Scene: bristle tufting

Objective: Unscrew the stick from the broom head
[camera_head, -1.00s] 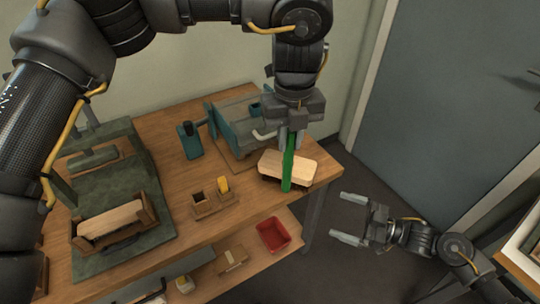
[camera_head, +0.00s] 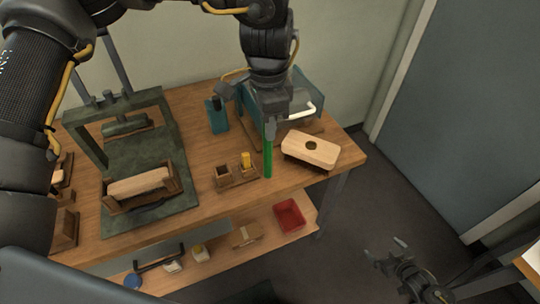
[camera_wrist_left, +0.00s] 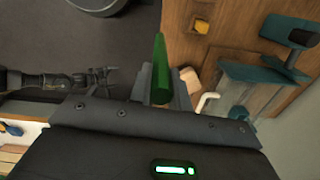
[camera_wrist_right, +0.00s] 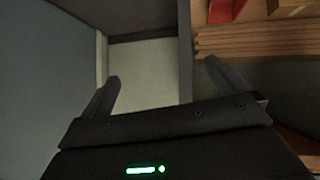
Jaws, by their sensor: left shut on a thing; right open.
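The green stick (camera_head: 268,150) is upright in my left gripper (camera_head: 270,112), which is shut on it. The stick stands apart from the broom head, to its left in the head view, and also shows in the left wrist view (camera_wrist_left: 160,62). The broom head (camera_head: 310,149) is a pale wooden block with a dark round hole in its top, lying near the right end of the table. It is partly hidden behind the gripper in the left wrist view (camera_wrist_left: 188,77). My right gripper (camera_head: 384,250) is open and empty, low beside the table; its fingers show in the right wrist view (camera_wrist_right: 165,85).
A green press-like fixture (camera_head: 150,150) holds another block at the left of the wooden table (camera_head: 205,160). A small wooden holder (camera_head: 225,180) with a yellow piece stands near the front edge. A teal machine (camera_head: 245,105) is behind. A red bin (camera_head: 289,214) sits on the lower shelf.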

